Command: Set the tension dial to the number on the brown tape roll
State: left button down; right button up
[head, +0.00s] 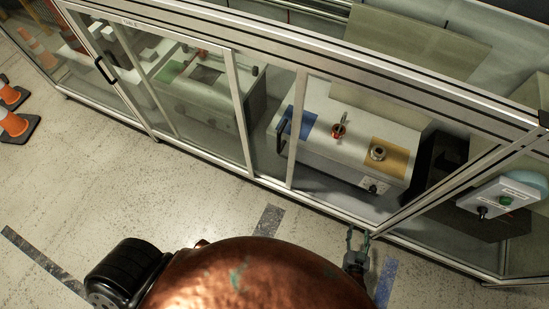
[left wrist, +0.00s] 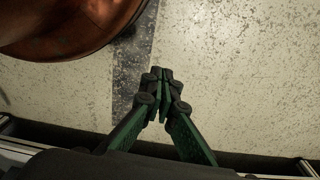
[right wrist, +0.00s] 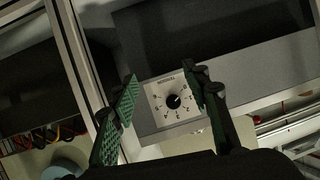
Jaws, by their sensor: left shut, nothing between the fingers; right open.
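The dial, a black knob (right wrist: 173,101) on a white plate (right wrist: 155,111) ringed with digits, shows in the right wrist view on a grey front face. Its pointer setting is too small to read surely. My right gripper (right wrist: 160,78) is open, its fingers on either side of the plate in the picture, apart from the knob and empty. In the head view the right gripper (head: 357,233) is low, by the enclosure's bottom rail. My left gripper (left wrist: 161,76) is shut and empty above the floor. I cannot make out a brown tape roll.
A framed enclosure (head: 270,63) with clear panels holds a grey machine (head: 325,150) with blue and yellow pads. Orange cones (head: 14,125) stand far left. The floor (head: 180,190) in front is mostly clear.

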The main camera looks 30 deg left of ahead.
jog(key=w+a+r+m+t+b, duration=0.1)
jog(key=w+t+b, duration=0.25)
jog(key=w, duration=0.25)
jog(key=m+t+h+b, duration=0.1)
jog(key=h+b, duration=0.1)
jog(key=b, duration=0.3)
send_near(372, 192)
jog(key=w, duration=0.2)
jog(key=w+b, duration=0.1)
jog(key=w, duration=0.3)
jog(key=shift+d, duration=0.1)
jog(key=shift+w+b, duration=0.5)
jog(key=shift+w, duration=0.55)
pick_arm(q)
notch_tip(372, 192, up, 8)
jog(key=w+d, duration=0.2)
jog(key=shift+d+h, duration=0.15)
jog(key=shift+h, duration=0.25)
pick_arm(e)
jog(key=shift+w+r, duration=0.1)
jog(key=shift+w, duration=0.4)
pick_arm(q)
jog(key=shift+f, duration=0.1)
